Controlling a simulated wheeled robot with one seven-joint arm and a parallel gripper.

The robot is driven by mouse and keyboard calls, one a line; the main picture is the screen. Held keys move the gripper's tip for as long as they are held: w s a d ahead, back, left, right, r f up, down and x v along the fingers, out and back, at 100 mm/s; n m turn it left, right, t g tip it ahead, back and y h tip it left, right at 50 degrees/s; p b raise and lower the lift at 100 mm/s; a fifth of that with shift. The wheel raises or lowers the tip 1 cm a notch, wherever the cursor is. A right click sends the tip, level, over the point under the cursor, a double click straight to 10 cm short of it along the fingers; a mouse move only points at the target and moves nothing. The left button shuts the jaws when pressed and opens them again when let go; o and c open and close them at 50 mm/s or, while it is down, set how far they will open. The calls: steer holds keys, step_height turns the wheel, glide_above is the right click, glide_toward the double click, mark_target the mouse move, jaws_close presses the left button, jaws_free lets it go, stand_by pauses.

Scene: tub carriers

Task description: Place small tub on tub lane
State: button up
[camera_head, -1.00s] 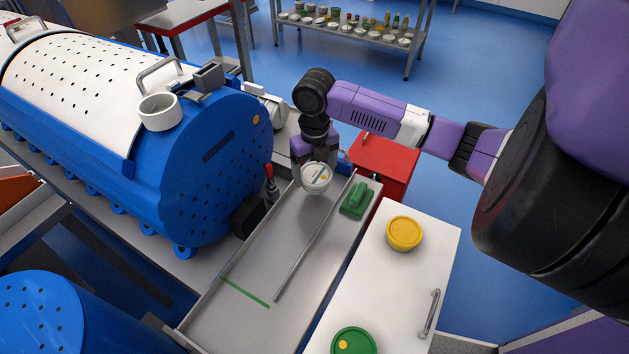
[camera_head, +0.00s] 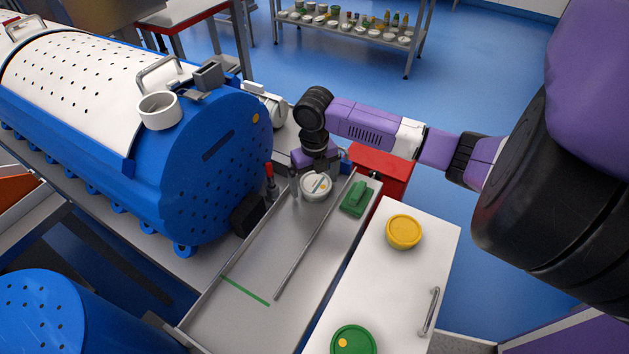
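The small tub (camera_head: 316,188) is round and white, with a small dark and yellow marking on its top. It is at the far end of the tub lane (camera_head: 240,318), a grey metal tray with raised sides, a thin rail along it and a green line across its near part. My gripper (camera_head: 314,183) is over the far end of the lane with its fingers around the tub, and appears shut on it. The tub's far side is partly hidden by the gripper. I cannot tell whether its base touches the lane floor.
A green block (camera_head: 356,198) sits right of the rail. A white cabinet top (camera_head: 385,285) on the right bears a yellow tub (camera_head: 404,232) and a green tub (camera_head: 353,341). A large blue drum (camera_head: 215,165) stands left of the lane. The lane's near part is empty.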

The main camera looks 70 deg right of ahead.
mark_target(315, 181)
step_height(315, 181, up, 12)
steer(key=b, duration=0.1)
steer(key=shift+r, duration=0.2)
stand_by(0.3)
stand_by(0.5)
